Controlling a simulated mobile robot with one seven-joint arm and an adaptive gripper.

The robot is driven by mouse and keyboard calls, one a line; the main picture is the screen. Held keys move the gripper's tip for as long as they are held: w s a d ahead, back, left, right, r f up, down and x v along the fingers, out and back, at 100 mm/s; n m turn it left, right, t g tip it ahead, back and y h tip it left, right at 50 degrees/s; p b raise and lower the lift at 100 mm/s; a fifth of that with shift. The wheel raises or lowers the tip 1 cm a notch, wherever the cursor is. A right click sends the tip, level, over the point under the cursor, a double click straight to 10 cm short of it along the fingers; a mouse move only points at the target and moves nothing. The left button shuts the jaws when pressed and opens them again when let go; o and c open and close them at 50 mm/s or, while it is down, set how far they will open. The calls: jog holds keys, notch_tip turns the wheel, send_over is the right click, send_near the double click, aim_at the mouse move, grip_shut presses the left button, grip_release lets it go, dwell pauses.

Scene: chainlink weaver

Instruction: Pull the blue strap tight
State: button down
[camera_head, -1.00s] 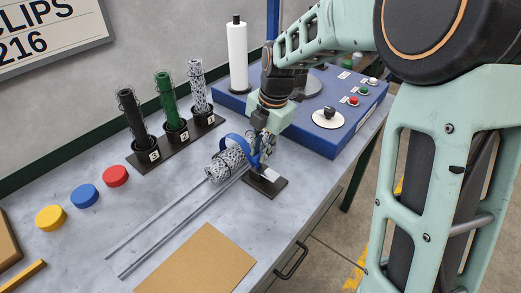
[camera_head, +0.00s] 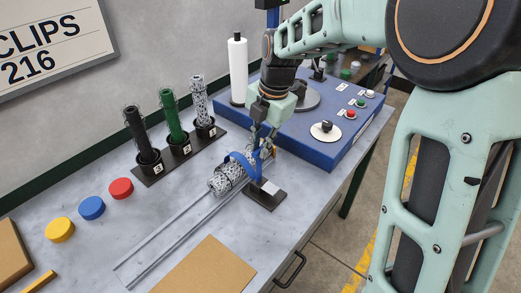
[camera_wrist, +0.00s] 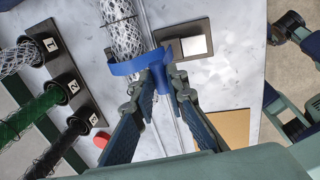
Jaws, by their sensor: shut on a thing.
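The blue strap (camera_head: 243,159) loops over a grey chain-link roll (camera_head: 222,182) that lies on two metal rails (camera_head: 170,238). In the wrist view the blue strap (camera_wrist: 138,65) crosses the roll (camera_wrist: 122,32) as a band, and its end runs in between my fingers. My gripper (camera_head: 262,124) is shut on the strap, above and beyond the roll. The strap's tail rises from the loop to the fingers. The wrist view also shows my gripper (camera_wrist: 160,82) with the strap between its fingertips. The underside of the loop is hidden.
A dark base plate (camera_head: 266,197) with a pale label sits beside the roll. Three mesh rolls stand in a numbered black rack (camera_head: 178,151) at the left. A blue machine box (camera_head: 318,125) with buttons is behind. A brown board (camera_head: 207,268) lies in front.

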notch_tip(320, 180, up, 3)
jog(key=shift+p, duration=0.45)
jog(key=c, duration=1.9)
grip_release()
jog(key=shift+f, duration=0.1)
notch_tip(320, 180, up, 12)
jog(key=s+d, duration=0.1)
jog(key=shift+s+d, duration=0.2)
jog(key=shift+d, duration=0.2)
jog(key=shift+f, duration=0.1)
